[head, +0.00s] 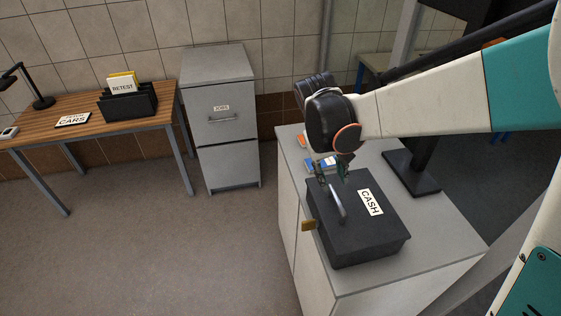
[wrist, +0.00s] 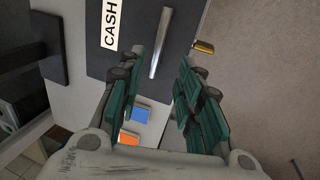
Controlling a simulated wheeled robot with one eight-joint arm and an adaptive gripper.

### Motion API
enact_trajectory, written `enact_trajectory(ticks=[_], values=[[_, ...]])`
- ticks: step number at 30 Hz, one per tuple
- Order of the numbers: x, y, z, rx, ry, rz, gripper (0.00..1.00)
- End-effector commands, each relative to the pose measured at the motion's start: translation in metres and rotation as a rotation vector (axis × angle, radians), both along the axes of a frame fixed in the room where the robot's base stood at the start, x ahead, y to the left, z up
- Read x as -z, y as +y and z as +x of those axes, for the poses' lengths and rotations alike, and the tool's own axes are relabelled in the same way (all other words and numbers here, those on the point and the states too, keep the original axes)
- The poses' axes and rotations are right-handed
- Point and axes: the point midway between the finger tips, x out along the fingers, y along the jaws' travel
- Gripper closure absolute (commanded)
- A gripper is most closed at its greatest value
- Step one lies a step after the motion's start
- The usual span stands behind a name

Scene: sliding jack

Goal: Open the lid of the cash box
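The cash box (head: 350,235) is dark grey with a white CASH label (head: 370,202) on its lid, which looks shut. A silver bar handle (head: 337,204) stands on the lid, and a brass latch (head: 308,225) is at the box's left side. My gripper (head: 332,176) is over the far end of the box, close to the handle. In the wrist view my gripper (wrist: 163,57) is open, with the handle (wrist: 161,42) showing between its fingertips. I see no finger clearly touching it. The latch (wrist: 204,47) shows beyond the right finger.
The box stands on a light grey cabinet (head: 438,236). Blue and orange items (head: 319,163) lie behind it, and a dark stand (head: 412,182) is to its right. A filing cabinet (head: 225,130) and wooden desk (head: 80,115) stand further left. The floor between is clear.

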Motion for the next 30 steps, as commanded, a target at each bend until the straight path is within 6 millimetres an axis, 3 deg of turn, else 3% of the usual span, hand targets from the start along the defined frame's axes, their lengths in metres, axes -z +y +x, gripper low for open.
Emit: enact_trajectory(ticks=[1,6,15,30], values=[[0.014,-0.002,0.001,0.001,0.0,0.0,0.67],[0.042,-0.01,0.003,0.001,-0.001,0.0,0.67],[0.081,-0.021,0.006,0.001,-0.001,0.0,0.67],[0.09,-0.024,0.006,0.001,-0.001,0.0,0.67]])
